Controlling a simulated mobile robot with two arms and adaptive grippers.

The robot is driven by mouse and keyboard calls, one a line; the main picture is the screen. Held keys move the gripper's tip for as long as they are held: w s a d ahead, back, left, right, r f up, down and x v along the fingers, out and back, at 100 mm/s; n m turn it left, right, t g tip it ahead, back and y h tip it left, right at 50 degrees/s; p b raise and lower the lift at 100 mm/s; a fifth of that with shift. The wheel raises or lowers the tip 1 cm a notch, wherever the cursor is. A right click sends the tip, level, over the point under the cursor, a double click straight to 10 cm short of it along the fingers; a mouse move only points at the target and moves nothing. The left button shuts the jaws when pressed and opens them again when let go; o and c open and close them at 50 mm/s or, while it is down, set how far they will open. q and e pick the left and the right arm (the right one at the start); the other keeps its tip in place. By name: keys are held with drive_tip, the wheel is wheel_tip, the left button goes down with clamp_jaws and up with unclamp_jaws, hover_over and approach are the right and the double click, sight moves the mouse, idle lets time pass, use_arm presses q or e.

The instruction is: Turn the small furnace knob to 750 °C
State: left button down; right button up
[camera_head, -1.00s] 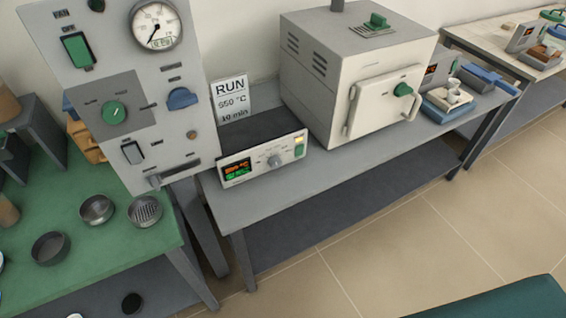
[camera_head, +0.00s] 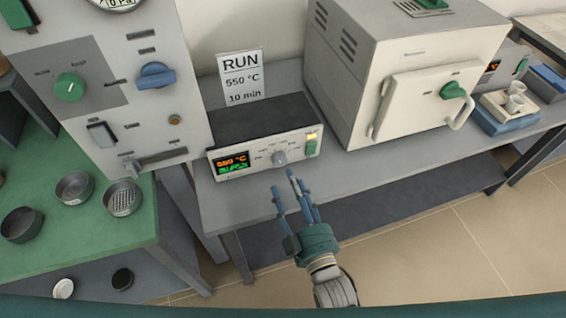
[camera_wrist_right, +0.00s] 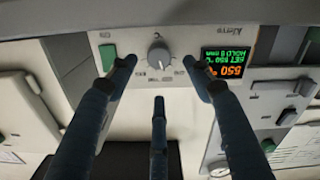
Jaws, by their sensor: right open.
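The grey furnace knob (camera_head: 279,157) is on the front of a low control box (camera_head: 296,147). In the right wrist view the knob (camera_wrist_right: 159,56) appears upside down, with its pointer mark visible. The box's display (camera_head: 235,163) shows 550 °C in orange above green text; it also shows in the right wrist view (camera_wrist_right: 226,66). My right gripper (camera_head: 286,184) is open and empty, just in front of the panel and below the knob in the head view. In the right wrist view its fingers (camera_wrist_right: 159,74) spread on either side of the knob, apart from it. My left gripper is out of view.
A sign (camera_head: 242,77) reading RUN, 550 °C, 10 min stands behind the box. A cream furnace (camera_head: 425,95) stands to the right on the grey bench (camera_head: 365,178). A tall control panel (camera_head: 128,125) and a green table (camera_head: 140,215) with metal dishes are at left.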

sight(281, 164)
drive_tip(key=x, duration=0.7)
drive_tip(key=shift+w+f, duration=0.1)
drive_tip(key=shift+f, duration=0.05)
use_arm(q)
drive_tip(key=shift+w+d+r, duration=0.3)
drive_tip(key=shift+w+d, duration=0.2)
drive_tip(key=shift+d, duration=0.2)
use_arm(e)
drive_tip(key=c, duration=1.1)
